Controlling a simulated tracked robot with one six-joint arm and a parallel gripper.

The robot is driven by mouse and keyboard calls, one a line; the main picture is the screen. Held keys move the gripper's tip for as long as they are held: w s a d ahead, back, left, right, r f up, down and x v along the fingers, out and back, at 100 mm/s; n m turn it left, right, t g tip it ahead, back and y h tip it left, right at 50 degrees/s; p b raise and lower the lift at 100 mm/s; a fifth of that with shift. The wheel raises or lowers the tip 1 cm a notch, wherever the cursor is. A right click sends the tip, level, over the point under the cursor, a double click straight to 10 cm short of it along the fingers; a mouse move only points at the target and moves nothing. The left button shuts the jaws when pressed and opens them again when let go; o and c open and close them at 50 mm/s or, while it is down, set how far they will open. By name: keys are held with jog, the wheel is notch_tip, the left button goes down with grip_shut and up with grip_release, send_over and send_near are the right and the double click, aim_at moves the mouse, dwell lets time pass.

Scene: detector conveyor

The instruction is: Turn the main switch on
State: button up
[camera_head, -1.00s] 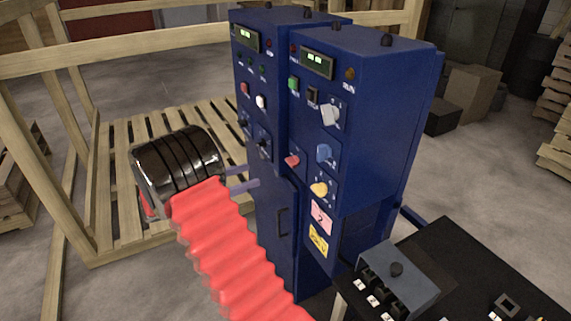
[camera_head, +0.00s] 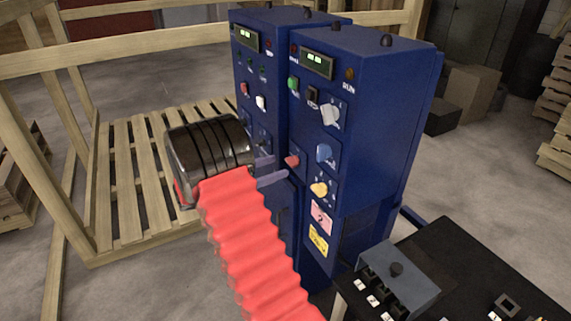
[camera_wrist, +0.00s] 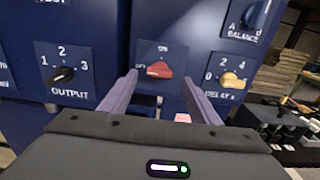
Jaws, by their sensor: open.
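The main switch, a red rotary knob (camera_head: 292,160), is on the front of the right blue cabinet. In the wrist view the red knob (camera_wrist: 159,70) sits below an "ON" mark, with what looks like "OFF" at its left. Its handle lies roughly sideways. My gripper (camera_head: 270,171) is open, with its two grey fingers pointing at the cabinet just in front of the knob. In the wrist view my gripper (camera_wrist: 160,79) has one finger on each side of the knob. No contact can be made out.
A yellow delay knob (camera_wrist: 233,80) is right of the switch and a black output knob (camera_wrist: 62,75) is left. A blue balance knob (camera_head: 324,153) is above the yellow one. A black table with a grey switch box (camera_head: 398,268) stands at front right. Wooden rails stand behind.

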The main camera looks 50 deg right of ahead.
aim_at(288, 163)
jog(key=shift+x, duration=2.35)
jog(key=shift+c, duration=0.5)
jog(key=c, duration=0.9)
jog(key=shift+d, duration=0.15)
jog(key=shift+c, duration=0.3)
